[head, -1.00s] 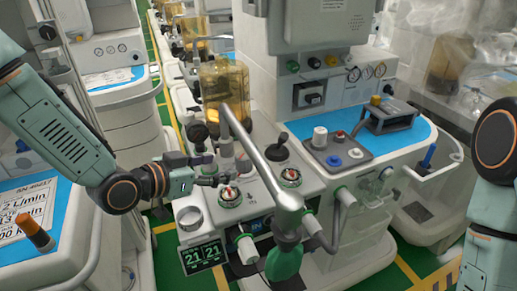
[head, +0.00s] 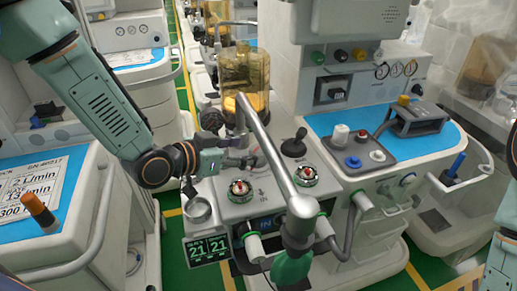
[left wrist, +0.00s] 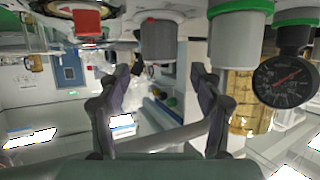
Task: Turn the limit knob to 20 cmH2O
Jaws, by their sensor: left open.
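My left gripper (head: 256,159) is open and empty above the machine's top panel, behind the front-left green-ringed dial (head: 240,189). In the left wrist view its two fingers (left wrist: 165,88) stand wide apart. A grey cylindrical knob with a small red mark (left wrist: 159,40) shows beyond the gap between them, apart from both fingers; it may be the limit knob. In the head view the gripper seems to cover that knob. Its scale and setting cannot be read. My right gripper is out of view.
A bent metal tube (head: 272,150) crosses close to the gripper's right. An amber canister (head: 246,80) stands behind it. A black-topped lever (head: 294,146) and a second green-ringed dial (head: 305,176) are to the right. A round gauge (left wrist: 286,80) shows in the wrist view.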

